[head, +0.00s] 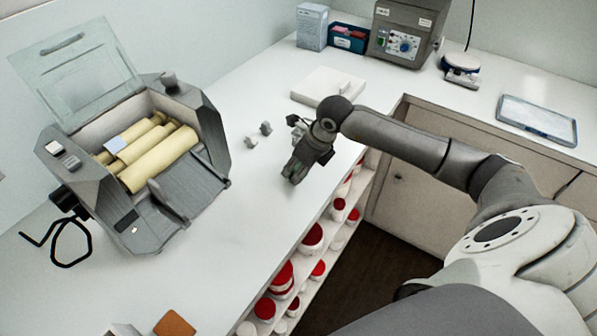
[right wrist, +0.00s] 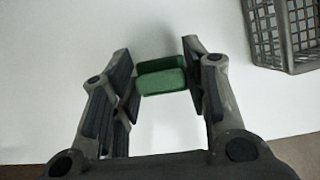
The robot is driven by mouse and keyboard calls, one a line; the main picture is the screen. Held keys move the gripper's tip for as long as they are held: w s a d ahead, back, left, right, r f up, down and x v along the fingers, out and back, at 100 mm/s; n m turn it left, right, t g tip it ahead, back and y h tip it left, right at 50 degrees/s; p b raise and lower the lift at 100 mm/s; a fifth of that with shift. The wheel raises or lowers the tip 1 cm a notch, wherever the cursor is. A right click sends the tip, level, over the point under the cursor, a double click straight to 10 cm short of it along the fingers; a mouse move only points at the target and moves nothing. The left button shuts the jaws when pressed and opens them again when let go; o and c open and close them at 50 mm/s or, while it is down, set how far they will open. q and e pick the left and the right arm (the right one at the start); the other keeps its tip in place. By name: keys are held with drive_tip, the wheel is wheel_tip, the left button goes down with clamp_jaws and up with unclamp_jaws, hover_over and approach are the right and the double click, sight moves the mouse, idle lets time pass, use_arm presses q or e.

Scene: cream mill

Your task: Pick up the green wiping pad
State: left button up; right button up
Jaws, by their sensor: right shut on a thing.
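The green wiping pad (right wrist: 161,80) is a small rounded green block in the right wrist view, between the two fingers of my right gripper (right wrist: 158,62). The fingers are shut on its two sides. In the head view my right gripper (head: 294,176) points down over the white counter, near its front edge. The pad cannot be made out there, and I cannot tell whether it touches the counter. My left gripper is not in view.
A grey mill (head: 185,180) with pale yellow rollers and a raised clear lid stands left. Two small grey pieces (head: 259,134) and a white slab (head: 325,85) lie near the gripper. Shelves of red-lidded jars (head: 312,238) are under the edge. The wrist view shows a grey basket (right wrist: 283,45).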

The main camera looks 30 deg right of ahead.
drive_tip(key=shift+r, duration=0.1)
drive_tip(key=shift+r, duration=0.55)
drive_tip(key=shift+s+a+r+b, duration=0.4)
drive_tip(key=shift+s+r+b, duration=0.65)
drive_tip(key=shift+s+r, duration=1.1)
drive_tip(key=shift+s+a+r+b, duration=0.4)
drive_tip(key=shift+s+r+b, duration=0.7)
drive_tip(key=shift+s+r, duration=1.05)
drive_tip(key=shift+s+a+r+b, duration=0.4)
drive_tip(key=shift+s+r+b, duration=0.9)
drive_tip(key=shift+s, duration=1.35)
drive_tip(key=shift+r, duration=0.25)
drive_tip(key=shift+o, duration=0.7)
drive_tip(key=shift+c, duration=0.9)
